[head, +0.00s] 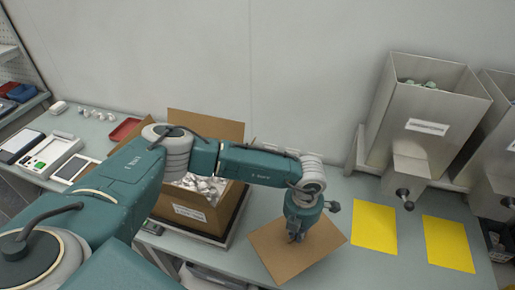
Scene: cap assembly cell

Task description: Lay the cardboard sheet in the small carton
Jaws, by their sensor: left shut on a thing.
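A flat brown cardboard sheet (283,262) is below my left gripper (296,238), over the bench in the lower middle of the head view. My left gripper points down and is shut on the sheet near its middle. Whether the sheet touches the bench is hard to tell. An open brown carton (190,216) with raised flaps stands to the left, behind my left arm, with crumpled silvery contents. My arm hides part of it. I cannot tell whether this is the small carton. My right gripper is not in view.
Two yellow mats (374,227) lie on the bench at right. Metal hoppers (420,115) with spouts stand behind them against the wall. A red tray (125,129) and white devices (52,150) are at the left. Bare bench (345,190) shows between the sheet and the hoppers.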

